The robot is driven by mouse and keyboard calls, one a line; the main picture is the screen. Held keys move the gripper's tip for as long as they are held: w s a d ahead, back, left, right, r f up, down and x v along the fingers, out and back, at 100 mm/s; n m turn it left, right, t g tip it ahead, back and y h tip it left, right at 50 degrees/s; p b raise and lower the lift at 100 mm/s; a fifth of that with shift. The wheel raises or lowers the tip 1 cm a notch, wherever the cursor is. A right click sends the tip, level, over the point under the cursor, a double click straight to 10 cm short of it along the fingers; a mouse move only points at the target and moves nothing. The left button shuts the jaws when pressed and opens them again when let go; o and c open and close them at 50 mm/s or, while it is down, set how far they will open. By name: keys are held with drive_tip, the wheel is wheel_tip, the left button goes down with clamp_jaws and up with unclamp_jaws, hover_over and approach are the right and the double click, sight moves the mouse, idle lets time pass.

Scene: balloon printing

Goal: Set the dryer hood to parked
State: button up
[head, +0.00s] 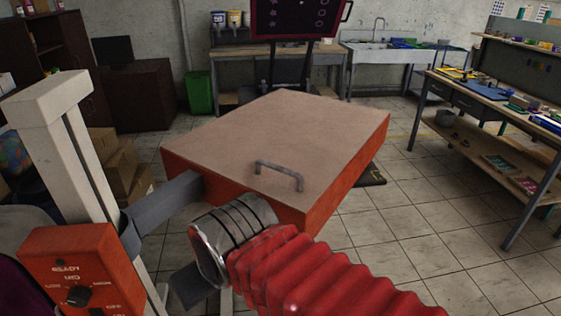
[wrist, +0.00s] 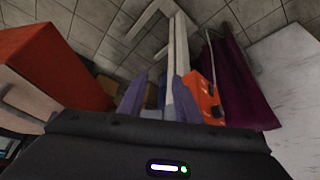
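The dryer hood (head: 270,140) is a wide orange box with a tan top and a grey bar handle (head: 279,175). It sits on a grey arm (head: 165,203) from a white post (head: 70,150), out over the floor to the post's right. The orange control box (head: 70,270) with a black dial (head: 78,296) is low on the post. In the wrist view the hood's orange side (wrist: 50,75) is at left and the control box (wrist: 204,97) right of the post. My gripper (wrist: 158,92) is open, nothing held, fingers apart; it is not identifiable in the head view.
A red ribbed hose (head: 310,270) with a silver collar fills the front. Cardboard boxes (head: 122,165) stand behind the post. A workbench (head: 490,95) is at right, a sink at the back. Purple cloth (wrist: 243,85) hangs beside the control box. Tiled floor right of the hood is mostly clear.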

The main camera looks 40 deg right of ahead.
drive_tip(key=w+d+r+n, duration=0.1)
drive_tip(key=w+d+r, duration=0.5)
drive_tip(key=d, duration=0.4)
drive_tip(key=w+d+r+n, duration=0.1)
drive_tip(key=w+d+r, duration=0.2)
drive_tip(key=d+r, duration=0.6)
drive_tip(key=n+h, duration=0.1)
approach(280, 167)
drive_tip(key=w+d+r+v, duration=0.1)
drive_tip(key=v, duration=0.5)
drive_tip(key=shift+a+f+g, duration=0.25)
drive_tip(key=shift+a+g, duration=0.15)
drive_tip(key=shift+a, duration=0.05)
drive_tip(key=shift+f, duration=0.1)
drive_tip(key=x, duration=1.3)
drive_tip(key=shift+w+f, duration=0.15)
drive_tip(key=shift+f, duration=0.1)
clamp_jaws()
